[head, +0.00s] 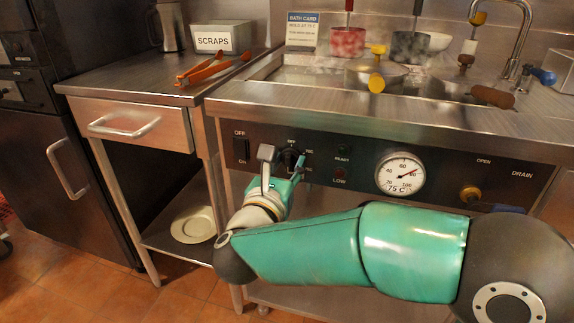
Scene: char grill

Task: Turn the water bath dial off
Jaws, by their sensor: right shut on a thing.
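The water bath dial (290,157) is a black knob on the dark front panel (335,150) of the steel water bath. My right gripper (283,160) is at the panel with its fingers on either side of the dial, shut on it. The fingers hide part of the dial and of the lettering around it, so I cannot tell its exact setting. "OFF" shows above it. My left gripper is not in view.
An on/off switch (241,149) is left of the dial. A round temperature gauge (400,174) and a drain valve (471,195) are to the right.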

